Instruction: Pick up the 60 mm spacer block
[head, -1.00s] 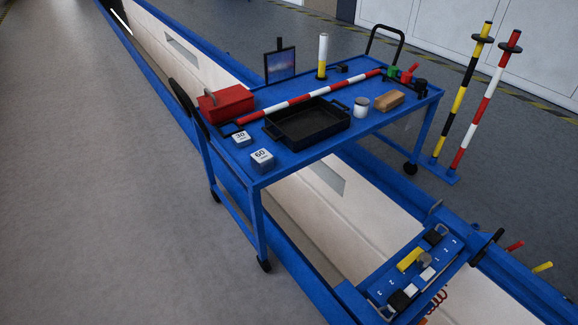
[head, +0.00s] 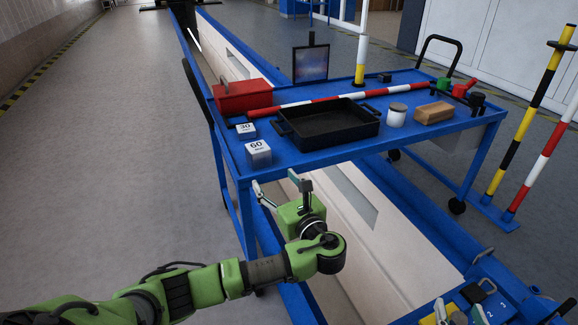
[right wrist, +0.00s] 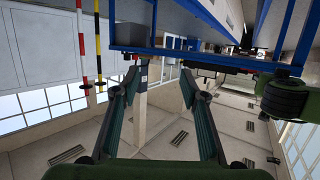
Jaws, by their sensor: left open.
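The 60 mm spacer block (head: 258,154) is a grey-white cube marked 60. It stands on the blue cart top (head: 290,162) near the front left corner. My left gripper (head: 274,180) is open and empty, just in front of and below the cart's front edge, apart from the block. Its fingers point up toward the cart. My right gripper (right wrist: 160,80) is open with nothing between its fingers; its fingertips also seem to show at the bottom right of the head view.
A 30 block (head: 246,131) stands just behind the 60 block. A black tray (head: 370,128) is to its right, a red box (head: 243,96) behind. A striped bar (head: 345,97), a white jar (head: 396,116) and a tan block (head: 434,113) lie further right. Striped posts (head: 520,130) stand beyond the cart.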

